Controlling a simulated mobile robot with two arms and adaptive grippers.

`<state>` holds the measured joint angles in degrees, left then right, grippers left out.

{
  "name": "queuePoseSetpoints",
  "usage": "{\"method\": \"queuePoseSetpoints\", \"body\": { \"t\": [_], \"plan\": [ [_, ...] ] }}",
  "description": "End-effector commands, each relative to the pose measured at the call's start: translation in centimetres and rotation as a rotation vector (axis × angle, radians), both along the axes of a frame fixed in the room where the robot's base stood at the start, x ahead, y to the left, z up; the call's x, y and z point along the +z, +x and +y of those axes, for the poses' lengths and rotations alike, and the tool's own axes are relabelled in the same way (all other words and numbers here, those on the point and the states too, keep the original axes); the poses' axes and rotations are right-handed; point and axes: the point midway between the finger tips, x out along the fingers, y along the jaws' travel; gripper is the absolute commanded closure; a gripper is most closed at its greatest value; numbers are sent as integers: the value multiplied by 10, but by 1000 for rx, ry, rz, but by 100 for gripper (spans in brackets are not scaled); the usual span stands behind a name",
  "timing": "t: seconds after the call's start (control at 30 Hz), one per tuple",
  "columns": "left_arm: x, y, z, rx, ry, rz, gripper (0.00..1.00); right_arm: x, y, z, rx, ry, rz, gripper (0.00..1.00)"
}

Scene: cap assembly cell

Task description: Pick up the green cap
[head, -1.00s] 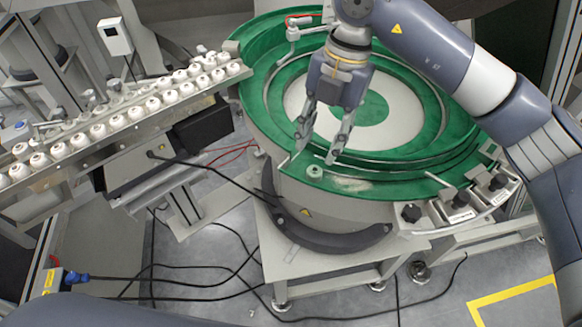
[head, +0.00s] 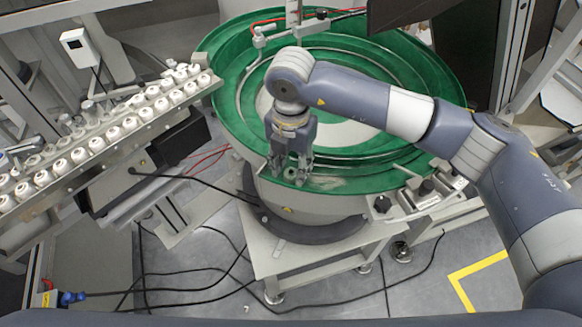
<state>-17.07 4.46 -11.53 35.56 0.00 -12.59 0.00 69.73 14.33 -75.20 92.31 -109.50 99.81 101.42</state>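The green cap (head: 290,173) is a small pale-green round piece on the green front rim of the bowl feeder (head: 345,187). My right gripper (head: 290,176) points down at the rim, with one finger on each side of the cap. The fingers are apart, and I cannot tell whether they touch the cap. Part of the cap is hard to make out between them. My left gripper is not in view.
A sloping rail (head: 97,160) with rows of white caps stands at the left. A white stand (head: 318,258) carries the bowl. Black cables (head: 190,290) lie on the grey floor. Small clamps with black knobs (head: 383,204) sit at the bowl's right front.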

Motion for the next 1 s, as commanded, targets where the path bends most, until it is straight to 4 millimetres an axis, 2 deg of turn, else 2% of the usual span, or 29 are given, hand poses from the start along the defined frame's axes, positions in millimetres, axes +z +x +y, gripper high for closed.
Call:
{"method": "queuePoseSetpoints", "body": {
  "t": [0.13,0.33,0.37,0.5,1.0],
  "plan": [
    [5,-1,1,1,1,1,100,-9,0,0,0,1,0,62],
    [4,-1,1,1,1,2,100,-11,0,0,1,1,0,62],
    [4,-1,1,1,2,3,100,-10,0,0,1,1,0,69],
    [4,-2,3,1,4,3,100,-10,0,0,1,1,0,80],
    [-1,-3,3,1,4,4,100,-6,0,0,1,1,-2,80]
  ]
}}
